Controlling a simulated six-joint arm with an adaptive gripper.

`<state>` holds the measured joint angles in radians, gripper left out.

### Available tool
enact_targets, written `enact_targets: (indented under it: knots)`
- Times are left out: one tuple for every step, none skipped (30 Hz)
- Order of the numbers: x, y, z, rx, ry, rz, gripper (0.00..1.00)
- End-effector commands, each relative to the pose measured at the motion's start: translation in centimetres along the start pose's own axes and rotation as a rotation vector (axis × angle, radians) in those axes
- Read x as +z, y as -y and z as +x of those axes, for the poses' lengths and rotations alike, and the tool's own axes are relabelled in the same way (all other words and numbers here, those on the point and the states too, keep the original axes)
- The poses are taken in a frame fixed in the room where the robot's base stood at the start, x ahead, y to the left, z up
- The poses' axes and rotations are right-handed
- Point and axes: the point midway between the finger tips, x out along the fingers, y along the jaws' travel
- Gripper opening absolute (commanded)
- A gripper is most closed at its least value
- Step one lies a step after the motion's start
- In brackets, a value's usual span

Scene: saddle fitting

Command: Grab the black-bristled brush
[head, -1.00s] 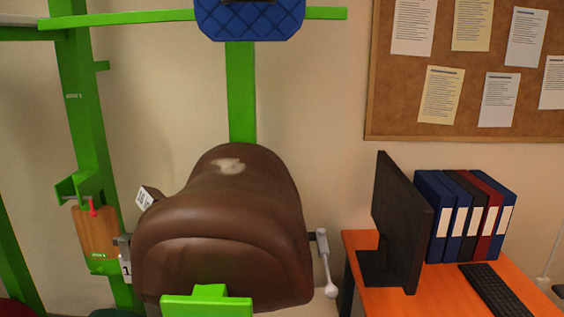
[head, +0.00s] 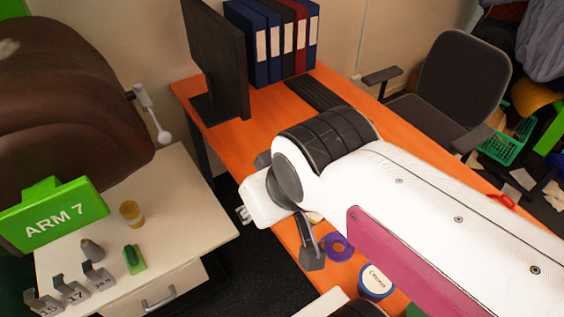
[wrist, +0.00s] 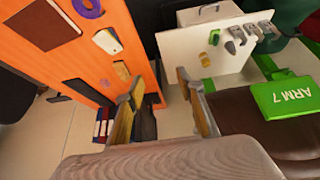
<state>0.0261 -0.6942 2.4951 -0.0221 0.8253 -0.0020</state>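I cannot make out a brush with black bristles for certain in either view. A small green item with a dark top (head: 133,259) lies on the white cabinet top; it also shows in the wrist view (wrist: 214,37), too small to tell its kind. My gripper (wrist: 160,80) is open and empty, its two fingers apart in the wrist view. In the head view my arm reaches across the orange desk (head: 262,135), and its wrist end is near the desk's left edge. My arm hides part of the desk.
An amber jar (head: 131,214), a grey cone-like item (head: 92,249) and numbered metal hooks (head: 72,289) stand on the cabinet (head: 190,225). A brown saddle (head: 60,110) is at left. The desk holds a monitor (head: 217,65), purple ring (head: 339,247) and labelled tin (head: 375,281).

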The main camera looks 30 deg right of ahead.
Motion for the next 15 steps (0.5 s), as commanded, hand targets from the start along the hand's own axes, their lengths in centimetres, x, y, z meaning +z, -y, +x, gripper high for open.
enact_targets:
  knots:
    - [-0.6,-0.5,0.5,0.012,-0.003,0.003,0.38]
    - [-1.0,-0.7,0.8,0.019,-0.008,0.004,0.38]
    - [-1.6,-1.1,1.3,0.028,-0.015,0.006,0.38]
    - [-2.0,-1.4,1.6,0.035,-0.021,0.007,0.38]
    - [-2.5,-1.8,2.0,0.043,-0.027,0.007,0.38]
    - [-3.1,-2.2,2.5,0.054,-0.035,0.007,0.38]
    - [-3.6,-2.6,2.9,0.062,-0.042,0.008,0.38]
    - [-4.1,-2.9,3.3,0.069,-0.048,0.008,0.38]
    - [-4.7,-3.4,3.9,0.079,-0.057,0.008,0.38]
    - [-5.1,-3.8,4.3,0.086,-0.062,0.007,0.38]
    - [-5.5,-4.1,4.7,0.093,-0.068,0.006,0.38]
    - [-6.1,-4.6,5.2,0.102,-0.077,0.006,0.38]
    - [-6.5,-5.0,5.6,0.108,-0.083,0.005,0.38]
    - [-6.9,-5.3,6.0,0.115,-0.089,0.004,0.38]
    - [-7.4,-5.8,6.6,0.123,-0.097,0.002,0.38]
